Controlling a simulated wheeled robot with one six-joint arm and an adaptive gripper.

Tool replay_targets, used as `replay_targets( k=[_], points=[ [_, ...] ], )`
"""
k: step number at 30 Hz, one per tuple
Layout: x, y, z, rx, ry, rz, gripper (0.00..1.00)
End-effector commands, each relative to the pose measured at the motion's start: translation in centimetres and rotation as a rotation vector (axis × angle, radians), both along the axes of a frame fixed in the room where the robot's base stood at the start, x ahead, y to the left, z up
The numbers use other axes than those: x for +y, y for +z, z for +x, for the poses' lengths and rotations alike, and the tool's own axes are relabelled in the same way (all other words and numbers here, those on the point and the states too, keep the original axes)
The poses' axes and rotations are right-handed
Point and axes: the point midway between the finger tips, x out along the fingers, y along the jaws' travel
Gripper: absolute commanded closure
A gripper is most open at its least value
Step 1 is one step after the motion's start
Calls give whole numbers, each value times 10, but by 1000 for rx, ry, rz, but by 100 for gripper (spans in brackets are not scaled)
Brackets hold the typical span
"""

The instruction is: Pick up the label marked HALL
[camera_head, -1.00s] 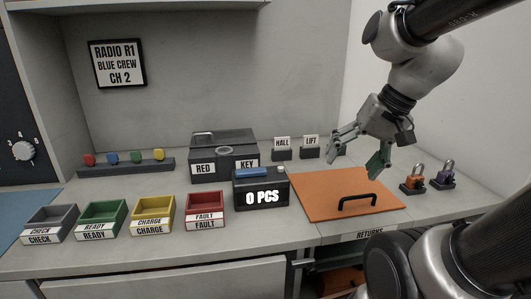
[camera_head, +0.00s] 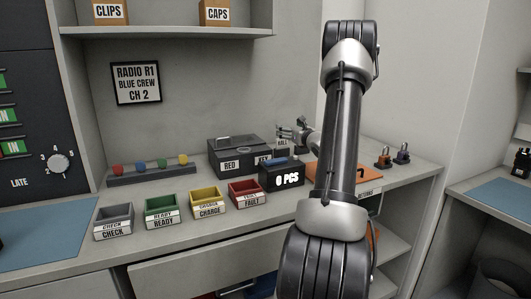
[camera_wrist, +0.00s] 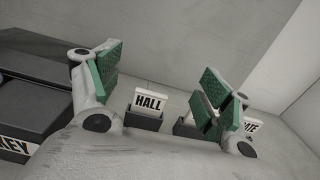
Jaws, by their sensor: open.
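The HALL label (camera_wrist: 149,102) is a small white card with black letters. It stands upright in a dark holder (camera_wrist: 144,121) on the counter. In the wrist view it shows between the two green-padded fingers of my gripper (camera_wrist: 160,82), apart from both. The gripper is open and empty. In the head view my gripper (camera_head: 287,131) is at the back of the counter, just above the HALL label (camera_head: 282,142), which is partly covered.
The dark box marked RED and KEY (camera_head: 232,151) stands left of the label. Another label holder is mostly behind the right finger, and a label ending in "ATE" (camera_wrist: 250,127) is further right. The counter (camera_head: 190,238) in front of the bins is clear.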

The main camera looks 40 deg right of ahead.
Motion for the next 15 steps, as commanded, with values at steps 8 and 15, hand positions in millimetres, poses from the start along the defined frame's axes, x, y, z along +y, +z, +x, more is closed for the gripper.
replay_targets(
  k=[8, 15],
  points=[
    [-9, -49, -2, -6, -22, 20, 21],
    [-10, -82, 11, -9, -19, 12, 21]
  ],
)
